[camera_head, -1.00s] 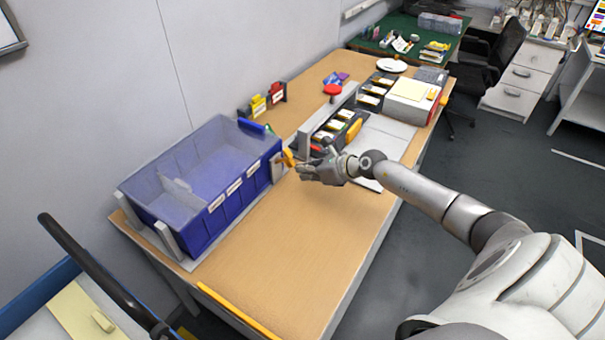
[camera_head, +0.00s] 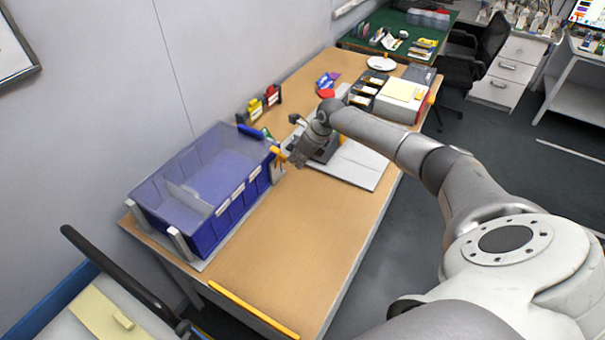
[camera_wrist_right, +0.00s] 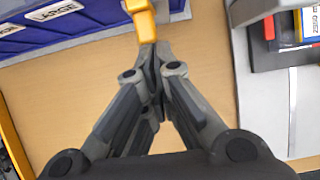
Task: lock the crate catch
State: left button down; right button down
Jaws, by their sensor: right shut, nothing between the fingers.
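The blue crate (camera_head: 196,225) with a clear top and white labels stands at the table's left side, against the wall. Its yellow catch (camera_head: 279,153) sticks out at the crate's right end. In the right wrist view the catch (camera_wrist_right: 141,18) comes down from the top edge. My right gripper (camera_head: 293,161) is beside the catch, pointing down and left. Its fingers are shut and empty, and the fingertips (camera_wrist_right: 153,52) meet the catch's lower end in the picture. I cannot tell whether they touch it. My left gripper is not in view.
Grey fixtures and a light plate (camera_head: 355,168) lie right of my gripper, partly behind my arm. Red and yellow holders (camera_head: 263,101) stand near the wall. A white box (camera_head: 402,98) is farther back. The wooden table (camera_head: 285,235) is clear in front of the crate.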

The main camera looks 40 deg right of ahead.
jog(key=shift+w+a+r, duration=0.1)
jog(key=shift+r, duration=0.15)
jog(key=shift+r+p, duration=0.45)
jog(key=shift+r, duration=0.25)
